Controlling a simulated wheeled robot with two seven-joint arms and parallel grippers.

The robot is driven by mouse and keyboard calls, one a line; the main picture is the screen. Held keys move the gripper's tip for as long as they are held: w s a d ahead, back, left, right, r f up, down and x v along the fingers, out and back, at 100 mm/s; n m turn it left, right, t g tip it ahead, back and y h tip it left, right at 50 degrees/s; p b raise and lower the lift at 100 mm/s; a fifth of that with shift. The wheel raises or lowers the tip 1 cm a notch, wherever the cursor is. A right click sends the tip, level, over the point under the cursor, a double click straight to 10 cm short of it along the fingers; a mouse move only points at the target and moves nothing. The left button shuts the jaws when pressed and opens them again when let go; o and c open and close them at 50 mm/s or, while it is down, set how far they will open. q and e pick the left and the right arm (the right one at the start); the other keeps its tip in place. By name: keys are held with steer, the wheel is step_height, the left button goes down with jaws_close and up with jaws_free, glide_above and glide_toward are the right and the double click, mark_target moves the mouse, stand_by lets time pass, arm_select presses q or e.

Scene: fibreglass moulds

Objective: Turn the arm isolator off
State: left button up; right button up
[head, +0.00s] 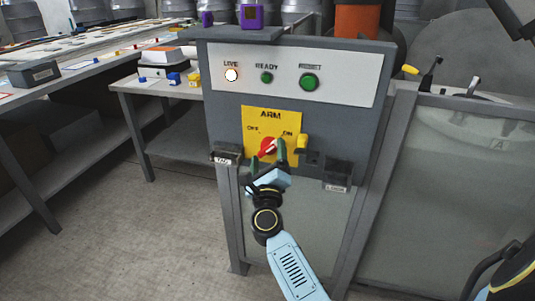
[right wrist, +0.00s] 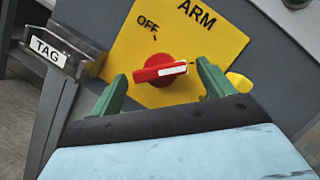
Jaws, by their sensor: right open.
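The arm isolator is a red rotary knob (head: 266,146) with a white pointer on a yellow ARM plate (head: 256,120). Its pointer is turned toward the ON mark, at the upper right of the knob. In the right wrist view the red knob (right wrist: 152,73) lies between the green fingers, with OFF printed above it to the left. My right gripper (head: 269,158) is open, one finger on either side of the knob; it also shows in the right wrist view (right wrist: 160,88). I cannot tell if either finger touches the knob. My left gripper is not in view.
A yellow part (head: 302,141) sticks out right of the knob. A TAG holder (head: 225,155) and another holder (head: 338,175) flank the plate. Workbenches stand to the left.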

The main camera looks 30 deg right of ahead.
steer(key=shift+w+d+r, duration=0.2)
steer(key=shift+w+d, duration=0.2)
steer(key=shift+w, duration=0.2)
steer(key=c, duration=1)
